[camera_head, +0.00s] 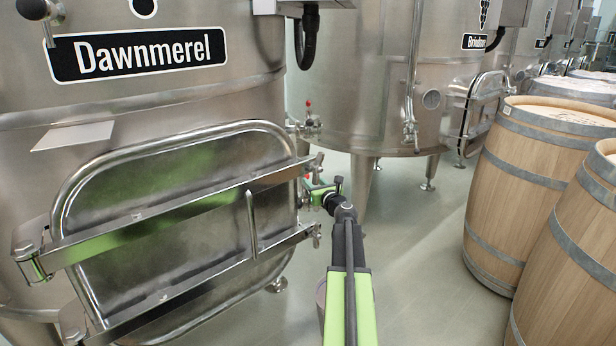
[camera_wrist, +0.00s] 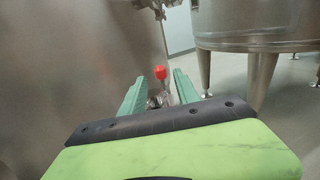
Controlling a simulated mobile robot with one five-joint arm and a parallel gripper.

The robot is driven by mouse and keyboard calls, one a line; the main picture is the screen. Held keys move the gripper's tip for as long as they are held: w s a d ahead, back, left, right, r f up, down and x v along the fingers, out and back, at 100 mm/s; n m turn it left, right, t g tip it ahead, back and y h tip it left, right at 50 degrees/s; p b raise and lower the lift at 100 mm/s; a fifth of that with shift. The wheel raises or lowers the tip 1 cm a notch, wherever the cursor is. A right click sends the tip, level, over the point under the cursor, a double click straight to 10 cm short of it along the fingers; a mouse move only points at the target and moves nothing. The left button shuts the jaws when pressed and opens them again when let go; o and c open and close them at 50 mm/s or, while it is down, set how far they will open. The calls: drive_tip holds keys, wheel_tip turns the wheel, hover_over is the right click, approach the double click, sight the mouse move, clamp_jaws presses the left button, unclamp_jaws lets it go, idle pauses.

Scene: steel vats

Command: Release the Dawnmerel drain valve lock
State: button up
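The Dawnmerel vat (camera_head: 230,95) is the large steel tank at the left, with its name on a black plate (camera_head: 138,54). My gripper (camera_head: 311,186) is low beside the vat's right edge, partly hidden by my wrist. In the wrist view my gripper (camera_wrist: 160,78) has its two green fingers apart. A red knob (camera_wrist: 160,72) on a small metal valve (camera_wrist: 160,98) shows in the gap between the fingers, at about tip level. I cannot tell whether either finger touches it. In the head view only a bit of red shows by the gripper; the valve there is mostly hidden.
Another red-tipped fitting (camera_head: 309,122) sits higher on the vat's right side. The barred hatch door (camera_head: 170,180) is left of my arm. The Brindlen-like labelled vat (camera_head: 375,80) stands behind on legs. Wooden barrels (camera_head: 530,180) stand right; the floor (camera_head: 420,240) between is clear.

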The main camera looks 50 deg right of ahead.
sight(308, 176)
drive_tip(key=x, duration=0.6)
drive_tip(key=shift+c, duration=0.2)
clamp_jaws()
